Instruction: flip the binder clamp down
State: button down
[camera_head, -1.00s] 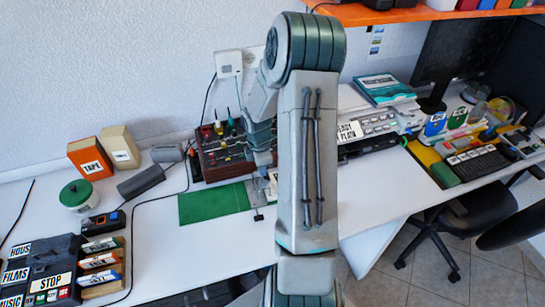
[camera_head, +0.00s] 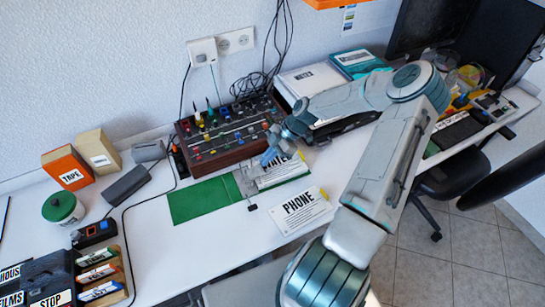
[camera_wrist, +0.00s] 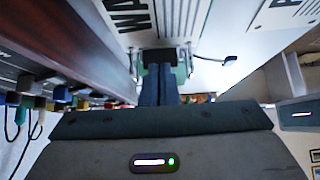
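The binder clamp (camera_head: 245,184) is a grey metal piece at the right end of the green board (camera_head: 205,200), beside the WATER-type sheet (camera_head: 280,176). A thin lever with a black knob (camera_head: 252,208) sticks out toward the table's front. In the wrist view the metal clamp (camera_wrist: 182,66) lies just beyond my fingertips, and its black-knobbed lever (camera_wrist: 230,60) extends right. My gripper (camera_head: 268,158) is low over the clamp's back end; in the wrist view its two dark fingers (camera_wrist: 158,62) are together. Whether the tips touch the clamp cannot be told.
A mixer-like box (camera_head: 228,133) with knobs and upright plugs stands close behind my gripper. A PHONE sheet (camera_head: 300,210) lies at the right. Orange and tan boxes (camera_head: 68,168) stand at the left. The white table (camera_head: 230,245) is clear in front of the green board.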

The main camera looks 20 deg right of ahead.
jog(key=shift+a, duration=0.25)
jog(key=shift+f, duration=0.15)
jog(key=shift+a+f+b, duration=0.2)
jog(key=shift+a+b, duration=0.2)
jog(key=shift+a, duration=0.1)
jog(key=shift+r, duration=0.15)
jog(key=shift+r+p, duration=0.3)
notch_tip(320, 180, up, 3)
jog(key=shift+r+p, duration=0.1)
jog(key=shift+p, duration=0.8)
jog(key=b+v, duration=0.2)
jog(key=v, duration=0.8)
jog(key=shift+d+f, duration=0.35)
